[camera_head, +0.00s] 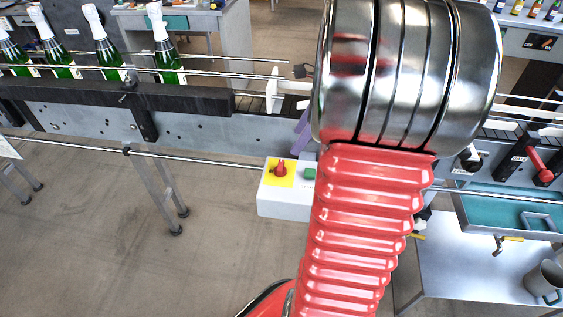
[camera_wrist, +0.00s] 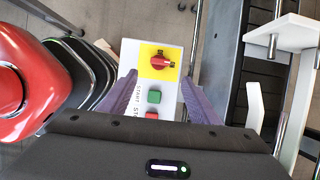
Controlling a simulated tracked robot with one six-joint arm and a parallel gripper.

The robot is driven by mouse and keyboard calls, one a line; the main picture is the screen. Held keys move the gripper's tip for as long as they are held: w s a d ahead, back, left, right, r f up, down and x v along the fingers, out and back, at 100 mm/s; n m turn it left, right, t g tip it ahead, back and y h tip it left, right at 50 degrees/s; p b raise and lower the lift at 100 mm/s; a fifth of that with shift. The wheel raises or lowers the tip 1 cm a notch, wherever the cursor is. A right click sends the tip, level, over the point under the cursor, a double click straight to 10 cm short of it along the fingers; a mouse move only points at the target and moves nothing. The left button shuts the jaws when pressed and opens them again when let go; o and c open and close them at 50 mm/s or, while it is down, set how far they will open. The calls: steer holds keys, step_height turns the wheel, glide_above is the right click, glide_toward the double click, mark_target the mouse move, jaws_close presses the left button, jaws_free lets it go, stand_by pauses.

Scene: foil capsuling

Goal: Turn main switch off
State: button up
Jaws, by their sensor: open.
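The main switch is a red rotary knob (camera_head: 280,169) on a yellow plate (camera_head: 272,180), set on a white control box (camera_head: 285,205) below the conveyor. In the wrist view the red knob (camera_wrist: 161,61) sits ahead of my fingertips, on the yellow plate. A green button (camera_wrist: 154,96) and a red button (camera_wrist: 151,115) marked START and STOP lie between my fingers in that view. My gripper (camera_wrist: 160,82) is open, its two purple fingers spread over the box and short of the knob. In the head view my arm hides most of the gripper; a purple finger shows beside the box.
Green bottles with white tops (camera_head: 109,47) stand on the conveyor (camera_head: 185,129) at left. A rail (camera_head: 215,158) runs along its front. A side table with a teal tray (camera_head: 508,212) and a grey mug (camera_head: 543,280) stands at right. Floor at lower left is clear.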

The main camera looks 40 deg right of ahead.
mark_target(281, 165)
steer(key=x, duration=1.2)
steer(key=shift+a, duration=0.1)
steer(key=shift+c, duration=0.7)
steer(key=c, duration=0.9)
steer(key=shift+a, duration=0.25)
steer(key=shift+d, duration=0.15)
